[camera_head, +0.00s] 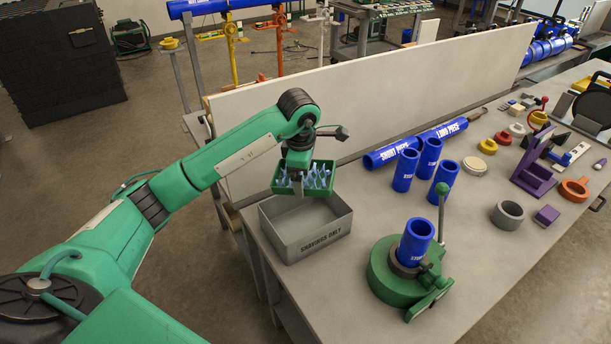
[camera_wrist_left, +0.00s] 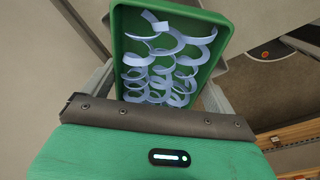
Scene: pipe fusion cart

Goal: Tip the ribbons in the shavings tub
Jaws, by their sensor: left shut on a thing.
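My left gripper (camera_head: 299,176) is shut on a green tray (camera_head: 327,189) and holds it level or nearly so. Several curled pale blue ribbons (camera_head: 312,177) lie in the tray; they also show in the left wrist view (camera_wrist_left: 165,62), inside the tray's green rim (camera_wrist_left: 214,17). The grey shavings tub (camera_head: 316,243), marked "SHAVINGS ONLY", stands on the bench below. The tray is above the tub's back part, apart from it. The part of the tub's floor that shows looks empty. The gripper's fingertips are hidden in the left wrist view. My right gripper is not in view.
A green clamp fixture (camera_head: 384,282) with a blue pipe (camera_head: 415,240) stands right of the tub. Several blue pipe pieces stand or lie behind it. A pale upright panel (camera_head: 380,90) runs along the bench's back edge. Bare bench (camera_head: 490,260) lies right of the fixture.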

